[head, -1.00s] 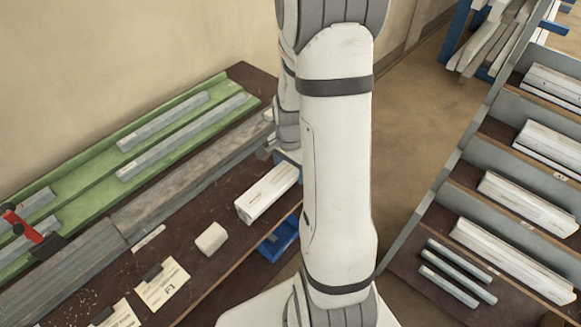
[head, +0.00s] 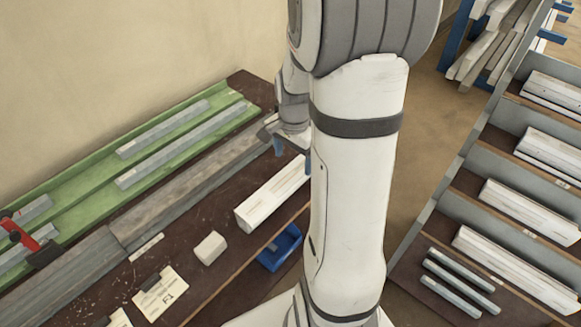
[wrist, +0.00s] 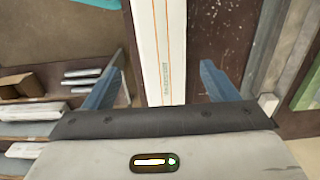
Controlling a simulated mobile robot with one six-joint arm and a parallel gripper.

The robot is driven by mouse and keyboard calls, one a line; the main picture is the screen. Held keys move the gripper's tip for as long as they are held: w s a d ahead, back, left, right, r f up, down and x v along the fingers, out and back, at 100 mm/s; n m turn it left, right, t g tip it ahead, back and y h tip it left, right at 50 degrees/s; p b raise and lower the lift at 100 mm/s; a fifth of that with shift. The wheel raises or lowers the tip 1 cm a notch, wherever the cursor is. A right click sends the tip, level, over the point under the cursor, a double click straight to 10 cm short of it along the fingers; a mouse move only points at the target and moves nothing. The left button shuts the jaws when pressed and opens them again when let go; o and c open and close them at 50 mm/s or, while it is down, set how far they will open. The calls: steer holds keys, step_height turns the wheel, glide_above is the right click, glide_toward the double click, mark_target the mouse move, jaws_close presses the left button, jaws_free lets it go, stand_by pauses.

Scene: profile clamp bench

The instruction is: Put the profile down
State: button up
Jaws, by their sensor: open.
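The white profile (head: 272,194) lies lengthwise on the dark bench top, near its front edge. My arm hides its far end in the head view. In the wrist view the profile (wrist: 159,45) runs between my two blue fingers, with a gap on each side, its lower end hidden behind the gripper body. My gripper (wrist: 162,62) is open and empty. In the head view my gripper (head: 291,146) is at the profile's far part, with a blue finger showing above the bench.
A small white block (head: 210,248) and papers (head: 160,296) lie nearer on the bench. A blue bin (head: 280,247) hangs by the front edge. A green channel (head: 75,200) with grey bars runs along the back. A rack (head: 455,210) of profiles stands right.

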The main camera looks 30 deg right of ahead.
steer(key=s+a+r+n+t, duration=0.3)
steer(key=s+a+r+n, duration=0.9)
steer(key=a+n, duration=0.1)
steer(key=shift+s+r+n, duration=0.25)
steer(key=shift+n, duration=0.15)
steer(key=shift+o, duration=0.4)
steer(key=shift+d, duration=0.1)
